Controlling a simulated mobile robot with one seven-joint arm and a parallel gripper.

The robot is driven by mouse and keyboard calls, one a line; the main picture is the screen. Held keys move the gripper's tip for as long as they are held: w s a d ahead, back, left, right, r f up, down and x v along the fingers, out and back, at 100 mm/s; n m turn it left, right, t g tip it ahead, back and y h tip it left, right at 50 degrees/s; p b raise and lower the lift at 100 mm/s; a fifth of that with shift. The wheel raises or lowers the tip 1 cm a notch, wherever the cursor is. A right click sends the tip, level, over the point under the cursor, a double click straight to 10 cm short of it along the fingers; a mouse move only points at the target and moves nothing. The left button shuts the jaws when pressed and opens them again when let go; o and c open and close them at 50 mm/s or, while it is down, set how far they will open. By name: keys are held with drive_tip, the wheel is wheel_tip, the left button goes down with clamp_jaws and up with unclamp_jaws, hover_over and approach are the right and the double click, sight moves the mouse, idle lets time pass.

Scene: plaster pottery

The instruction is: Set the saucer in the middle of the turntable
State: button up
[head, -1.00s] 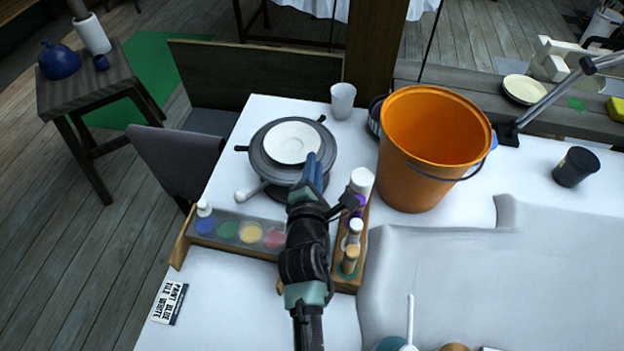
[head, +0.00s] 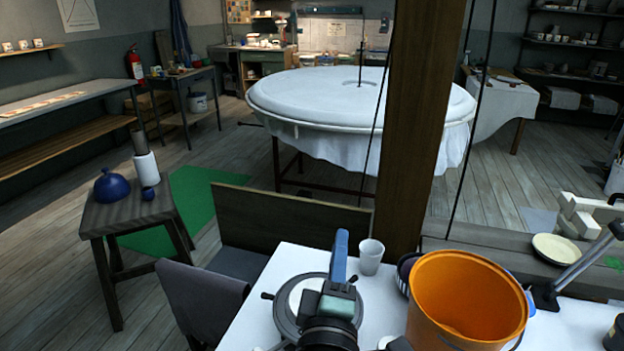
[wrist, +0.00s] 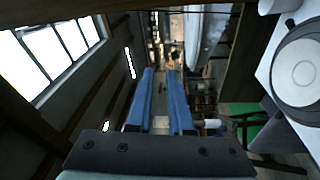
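The white saucer (head: 297,293) lies flat on the grey turntable (head: 280,312) on the white table. In the head view my gripper hides much of both. In the wrist view the saucer (wrist: 304,73) sits on the turntable (wrist: 284,68) at the right edge, partly cut off, with grey showing around it. It looks roughly central, though the exact centring is hard to judge. My gripper (head: 341,242) is raised above the turntable, apart from the saucer. Its two blue fingers (wrist: 160,72) point away from the saucer, with an empty gap between them.
A white cup (head: 370,257) stands just behind the turntable. An orange bucket (head: 440,300) is close on the right, and a wooden post (head: 420,120) rises behind the table. A chair (head: 200,300) is at the left. Free air lies above the turntable.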

wheel_tip(320, 180, up, 16)
drive_tip(key=s+a+m+t, duration=0.1)
drive_tip(key=s+m+t, duration=0.15)
drive_tip(key=m, duration=0.35)
drive_tip(key=s+a+r+m+t+y, duration=0.1)
drive_tip(key=s+r+m+t, duration=0.2)
drive_tip(key=s+r, duration=0.3)
drive_tip(key=s+a+r+m+t+y, duration=0.2)
drive_tip(key=s+r+m, duration=0.3)
drive_tip(key=r, duration=0.8)
drive_tip(key=shift+s+r+t, duration=0.25)
drive_tip(key=shift+s+t, duration=0.2)
drive_tip(key=shift+s, duration=0.45)
wheel_tip(320, 180, up, 5)
drive_tip(key=p, duration=0.4)
drive_tip(key=shift+a+f+p, duration=0.1)
drive_tip(key=shift+f+p, duration=0.1)
drive_tip(key=shift+p, duration=0.15)
